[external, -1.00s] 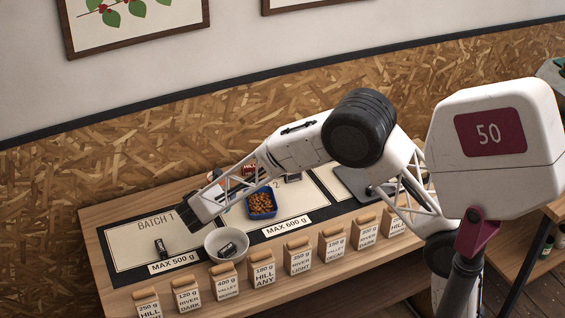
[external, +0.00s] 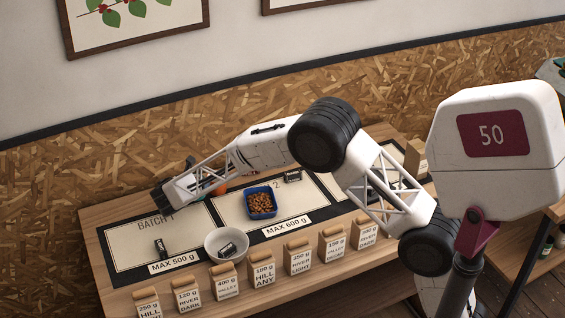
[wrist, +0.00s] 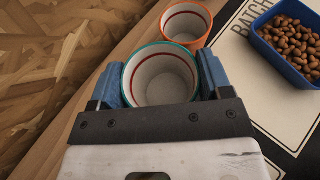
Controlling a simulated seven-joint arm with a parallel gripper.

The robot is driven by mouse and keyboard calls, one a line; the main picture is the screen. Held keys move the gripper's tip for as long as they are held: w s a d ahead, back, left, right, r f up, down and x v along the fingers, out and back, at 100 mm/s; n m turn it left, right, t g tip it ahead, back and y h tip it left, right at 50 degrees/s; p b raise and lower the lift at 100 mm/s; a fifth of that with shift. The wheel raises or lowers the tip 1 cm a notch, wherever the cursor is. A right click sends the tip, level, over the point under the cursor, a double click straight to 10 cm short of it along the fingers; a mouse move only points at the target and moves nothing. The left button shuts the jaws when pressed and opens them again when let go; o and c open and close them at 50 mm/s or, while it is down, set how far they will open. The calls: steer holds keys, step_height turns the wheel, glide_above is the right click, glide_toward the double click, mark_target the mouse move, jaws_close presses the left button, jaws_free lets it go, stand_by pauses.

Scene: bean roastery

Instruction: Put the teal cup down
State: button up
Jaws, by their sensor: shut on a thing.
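The teal-rimmed cup (wrist: 160,82) is white inside with a red ring. In the wrist view it stands between the two blue fingers of my gripper (wrist: 158,80), which is shut on it. My gripper (external: 166,196) is over the back left of the table in the external view, near the back edge of the BATCH 1 sheet (external: 130,245). My gripper and arm hide the teal cup there. Whether its base touches the table cannot be told.
An orange cup (wrist: 186,24) stands close behind the teal cup; part of it shows externally (external: 221,188). A blue tray (external: 248,198) of beans lies on the BATCH 2 sheet. A white bowl (external: 212,240) and several labelled bags (external: 263,275) line the front.

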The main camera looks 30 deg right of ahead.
steer(key=shift+w+a+f, duration=0.1)
steer(key=shift+w+a, duration=0.3)
steer(key=shift+w, duration=0.4)
steer(key=shift+w+a, duration=0.35)
steer(key=shift+w, duration=0.45)
steer(key=shift+w+a, duration=0.2)
steer(key=shift+w, duration=0.15)
steer(key=shift+f, duration=1.85)
steer(key=o, duration=0.9)
steer(key=shift+f, duration=0.1)
steer(key=shift+o, duration=0.2)
